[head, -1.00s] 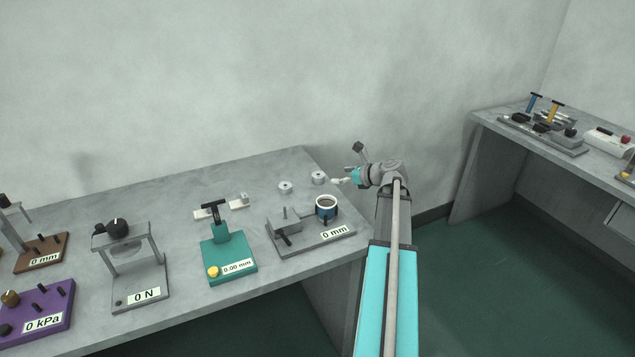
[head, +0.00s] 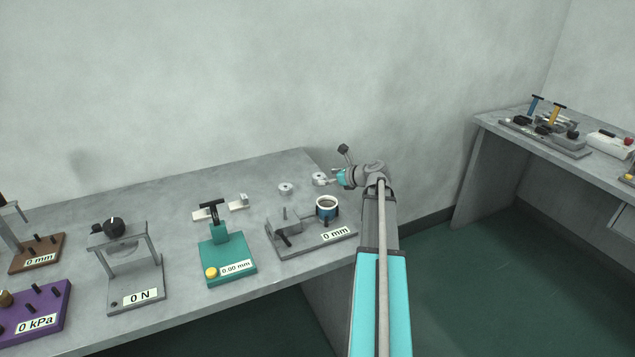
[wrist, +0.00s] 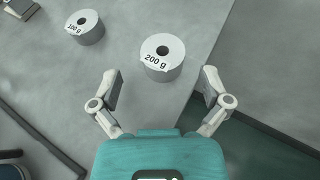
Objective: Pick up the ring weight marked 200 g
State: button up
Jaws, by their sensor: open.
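The ring weight marked 200 g (wrist: 162,58) is a short light-grey cylinder with a dark centre hole, upright on the table near its edge. In the wrist view it lies ahead of my gripper (wrist: 161,90), roughly in line with the gap between the fingers. In the head view the same weight (head: 319,179) is at the table's back right corner, with my gripper (head: 330,181) right beside it. The gripper is open and empty. A similar ring weight marked 100 g (wrist: 86,28) stands to the left, also seen in the head view (head: 286,190).
A grey fixture (head: 310,240) labelled 0 mm, with a blue-banded cup (head: 327,207), stands in front of the weights. A teal device (head: 228,262) is further left. The table edge (wrist: 190,95) drops to green floor just right of the 200 g weight.

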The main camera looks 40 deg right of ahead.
aim_at(321, 176)
jog(key=x, duration=0.1)
jog(key=b+x, duration=0.1)
jog(key=x, duration=0.1)
jog(key=shift+w+d+f, duration=0.1)
jog(key=shift+d+f, duration=0.1)
jog(key=shift+f, duration=0.1)
jog(key=shift+w+a+f, duration=0.1)
jog(key=shift+w+a, duration=0.1)
jog(key=shift+w, duration=0.3)
jog(key=shift+c, duration=0.2)
grip_shut()
